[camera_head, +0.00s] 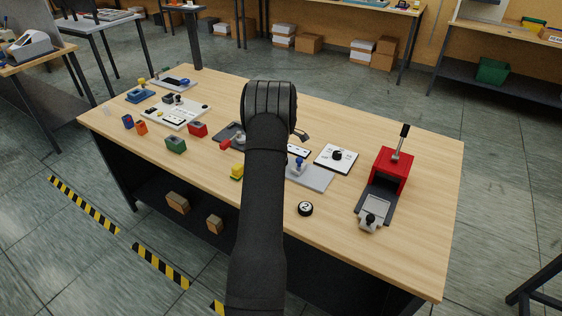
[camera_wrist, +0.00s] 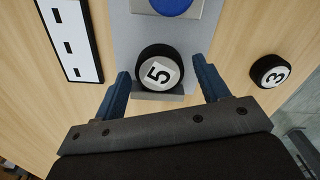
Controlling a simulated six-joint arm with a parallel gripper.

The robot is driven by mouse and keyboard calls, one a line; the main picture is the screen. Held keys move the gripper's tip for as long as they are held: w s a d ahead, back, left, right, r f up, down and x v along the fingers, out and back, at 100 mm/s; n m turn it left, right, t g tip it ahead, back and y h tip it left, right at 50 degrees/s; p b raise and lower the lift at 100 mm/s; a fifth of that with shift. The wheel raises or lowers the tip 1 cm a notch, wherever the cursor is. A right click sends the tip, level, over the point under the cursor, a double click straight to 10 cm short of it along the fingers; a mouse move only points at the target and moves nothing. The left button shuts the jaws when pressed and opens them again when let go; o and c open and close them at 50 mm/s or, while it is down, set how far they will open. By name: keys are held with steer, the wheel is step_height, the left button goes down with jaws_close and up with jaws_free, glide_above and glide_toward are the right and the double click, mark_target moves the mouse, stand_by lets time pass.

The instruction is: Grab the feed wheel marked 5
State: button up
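The feed wheel marked 5 (camera_wrist: 160,72) is black with a white face. In the wrist view it sits against a small grey block (camera_wrist: 160,95) on a light grey plate (camera_wrist: 124,40). My gripper (camera_wrist: 163,82) is open, one blue finger on each side of the wheel, with gaps showing on both sides. Another black wheel (camera_wrist: 270,71) lies on the wood to the right and reads like a 3. In the head view my arm hides the 5 wheel and my fingers. A black wheel (camera_head: 305,208) there looks like a 2; I cannot tell whether it is the same one.
A blue round part (camera_wrist: 172,5) stands on the plate beyond the wheel. A white slotted panel (camera_wrist: 72,40) lies to the left. On the wooden table (camera_head: 418,240) are a red lever press (camera_head: 392,168) and a white dial panel (camera_head: 336,158) at right, and several coloured blocks at left.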

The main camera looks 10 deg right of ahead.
steer(key=c, duration=1)
steer(key=shift+o, duration=0.2)
steer(key=shift+r, duration=0.1)
